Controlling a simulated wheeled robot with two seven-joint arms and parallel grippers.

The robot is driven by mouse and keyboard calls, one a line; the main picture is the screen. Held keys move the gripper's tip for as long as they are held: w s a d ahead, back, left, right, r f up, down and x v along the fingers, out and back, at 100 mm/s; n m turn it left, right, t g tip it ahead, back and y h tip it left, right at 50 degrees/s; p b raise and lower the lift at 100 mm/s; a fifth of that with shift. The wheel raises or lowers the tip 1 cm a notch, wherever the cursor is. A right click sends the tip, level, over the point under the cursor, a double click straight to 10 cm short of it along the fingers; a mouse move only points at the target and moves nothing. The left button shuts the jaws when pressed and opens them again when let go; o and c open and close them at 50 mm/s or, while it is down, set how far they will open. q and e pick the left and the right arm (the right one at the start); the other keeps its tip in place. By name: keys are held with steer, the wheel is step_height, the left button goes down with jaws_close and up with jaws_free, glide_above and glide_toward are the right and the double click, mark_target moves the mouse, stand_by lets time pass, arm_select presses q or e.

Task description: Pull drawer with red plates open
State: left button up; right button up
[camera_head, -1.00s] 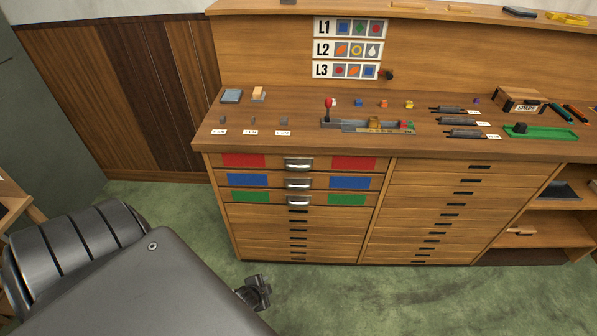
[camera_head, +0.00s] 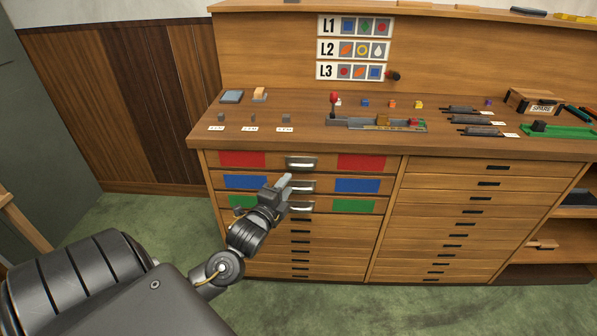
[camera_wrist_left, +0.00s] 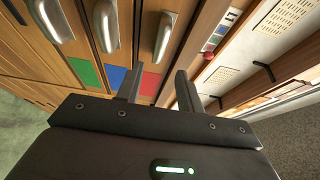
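The drawer with red plates (camera_head: 242,159) is the top one in the left column and is closed. Its silver handle (camera_head: 301,163) sits between the two red plates. My left gripper (camera_head: 287,182) is in front of the blue and green drawers, with its fingertips just below the red drawer's handle in the picture. In the left wrist view its two fingers (camera_wrist_left: 159,69) are apart with nothing between them. The red drawer's handle (camera_wrist_left: 164,38) shows ahead of the fingers there, with a red plate (camera_wrist_left: 150,83) beside it. My right gripper is not in view.
The blue-plated drawer (camera_head: 357,185) and green-plated drawer (camera_head: 354,205) lie just below, both closed, with similar handles. The wooden worktop (camera_head: 260,142) overhangs the drawers and carries small parts. Green floor (camera_head: 330,300) in front is clear.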

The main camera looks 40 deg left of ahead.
mark_target(301, 168)
arm_select(q)
steer(key=x, duration=0.9)
steer(key=shift+c, duration=0.3)
jaws_close()
